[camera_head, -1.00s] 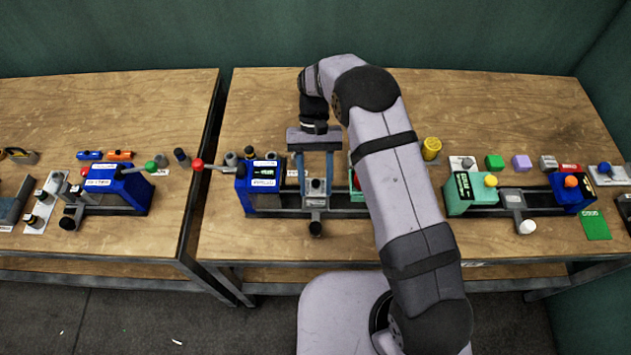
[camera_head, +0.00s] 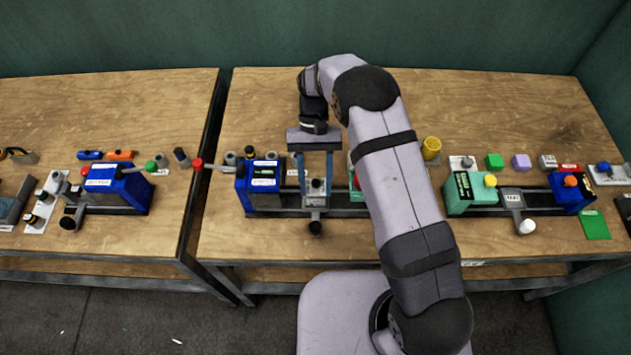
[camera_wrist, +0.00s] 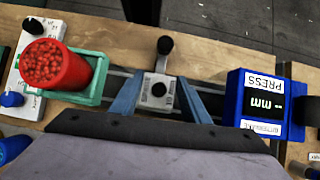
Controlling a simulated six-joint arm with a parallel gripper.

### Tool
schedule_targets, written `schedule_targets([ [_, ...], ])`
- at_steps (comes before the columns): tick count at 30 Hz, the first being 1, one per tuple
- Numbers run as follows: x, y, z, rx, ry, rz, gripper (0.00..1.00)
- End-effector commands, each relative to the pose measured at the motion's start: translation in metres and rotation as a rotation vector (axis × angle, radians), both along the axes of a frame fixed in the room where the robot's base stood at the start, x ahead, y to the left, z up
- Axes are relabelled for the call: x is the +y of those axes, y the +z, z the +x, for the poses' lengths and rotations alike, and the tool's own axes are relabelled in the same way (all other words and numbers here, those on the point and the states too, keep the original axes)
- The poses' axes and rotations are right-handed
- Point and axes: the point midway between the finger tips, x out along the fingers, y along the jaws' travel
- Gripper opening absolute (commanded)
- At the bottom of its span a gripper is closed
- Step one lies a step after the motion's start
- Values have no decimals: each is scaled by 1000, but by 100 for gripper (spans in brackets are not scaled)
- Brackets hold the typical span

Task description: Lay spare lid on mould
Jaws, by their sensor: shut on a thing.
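My gripper (camera_head: 315,190) reaches straight down at the middle rail of the right table. Its two blue-grey fingers stand on either side of a small light-grey lid (camera_head: 317,183) with a dark knob, and are shut on it. In the wrist view the gripper (camera_wrist: 158,98) has the lid (camera_wrist: 149,98) between its fingers, with the black knob facing up. A grey carriage with a black-knobbed handle (camera_wrist: 165,46) lies directly under and beyond the lid. Whether the lid touches what is below, and the mould itself, I cannot make out.
A blue press (camera_head: 258,190) stands just left of my gripper; in the wrist view it (camera_wrist: 262,100) is close on the right. A green frame (camera_wrist: 98,80) with a red pellet-filled cup (camera_wrist: 55,66) is on the other side. A teal press (camera_head: 468,192) stands farther right.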

Motion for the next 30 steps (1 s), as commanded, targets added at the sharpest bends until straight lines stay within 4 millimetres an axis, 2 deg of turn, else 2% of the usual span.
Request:
schedule_targets([
  [25, 0, -12, 0, 0, 0, 0, 19],
  [26, 0, -11, 0, 0, 0, 0, 49],
  [27, 0, -11, 0, 0, 0, 0, 59],
  [28, 0, -11, 0, 0, 0, 0, 64],
  [30, 0, -11, 0, 0, 0, 0, 64],
])
